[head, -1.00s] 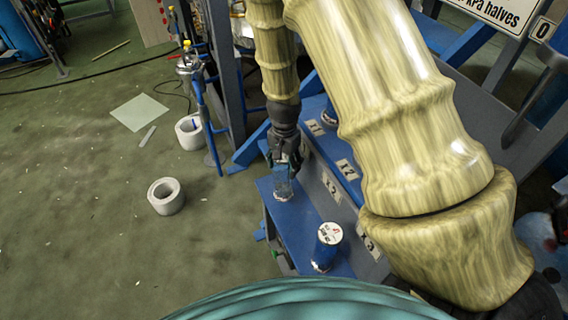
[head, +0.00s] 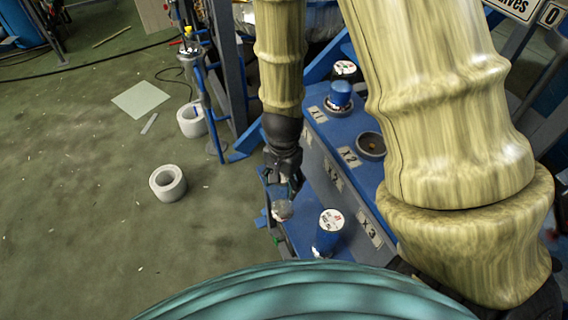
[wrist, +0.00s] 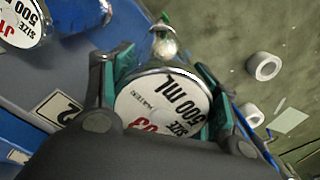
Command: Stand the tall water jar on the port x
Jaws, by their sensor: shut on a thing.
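My gripper (head: 283,182) points down at the left side of the blue bench, shut on a jar. In the wrist view, the held jar's round white lid (wrist: 163,103) reads 500 mL and sits between the two fingers. In the head view, only a pale, glassy part of this jar (head: 282,211) shows below the fingers. I cannot tell whether it touches the lower shelf. Port labels X1 (head: 317,114), X2 (head: 348,157) and X3 (head: 370,231) show on the bench. An empty round socket (head: 370,145) is beside X2.
A blue jar with a white lid (head: 331,221) stands on the lower shelf near the held jar. A blue-topped piece (head: 340,93) sits at X1. A dark round piece with a white label (head: 345,69) is behind it. White rings (head: 167,182) lie on the open floor at left.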

